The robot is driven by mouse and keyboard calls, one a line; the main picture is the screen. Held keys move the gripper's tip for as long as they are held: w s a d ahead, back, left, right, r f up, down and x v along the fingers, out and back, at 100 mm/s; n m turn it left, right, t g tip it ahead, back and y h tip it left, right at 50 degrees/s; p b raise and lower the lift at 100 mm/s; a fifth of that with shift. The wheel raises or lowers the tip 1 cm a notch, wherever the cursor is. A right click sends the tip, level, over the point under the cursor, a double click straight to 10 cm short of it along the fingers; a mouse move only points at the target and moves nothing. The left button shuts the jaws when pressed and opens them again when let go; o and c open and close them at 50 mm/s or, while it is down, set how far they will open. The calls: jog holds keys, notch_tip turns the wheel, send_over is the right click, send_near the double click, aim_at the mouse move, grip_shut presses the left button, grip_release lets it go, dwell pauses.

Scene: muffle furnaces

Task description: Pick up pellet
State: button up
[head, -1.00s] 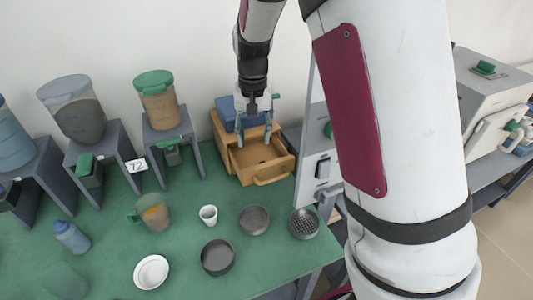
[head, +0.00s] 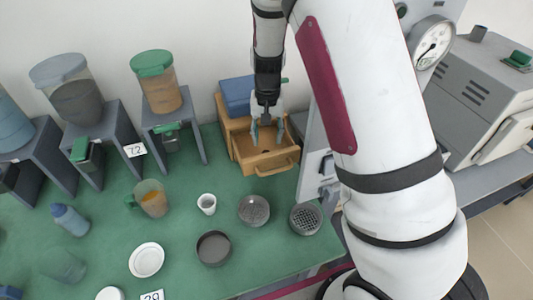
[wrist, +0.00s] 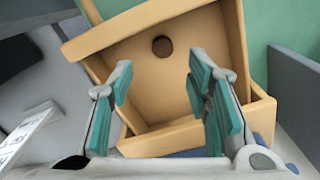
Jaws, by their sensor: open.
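A small dark brown round thing, which looks like the pellet (wrist: 162,46), lies on the floor of an open wooden drawer (head: 277,166) near the back of the table. The drawer fills the middle of the wrist view (wrist: 150,25). My gripper (head: 267,136) points down into the drawer, and its teal-padded fingers are open and empty. In the wrist view the pellet shows just beyond the gap between the fingertips (wrist: 160,70), apart from them. In the head view I cannot make out the pellet clearly.
A blue box (head: 237,96) sits on the drawer's cabinet. A grey upright panel (head: 316,150) stands close at right. On the green table are a jug (head: 152,198), a white cup (head: 207,203), a dark dish (head: 214,247), a white dish (head: 146,259) and sieves (head: 306,217).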

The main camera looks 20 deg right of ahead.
jog(key=f, duration=0.5)
jog(key=shift+s+a+p, duration=0.25)
jog(key=shift+p, duration=0.15)
jog(key=c, duration=0.8)
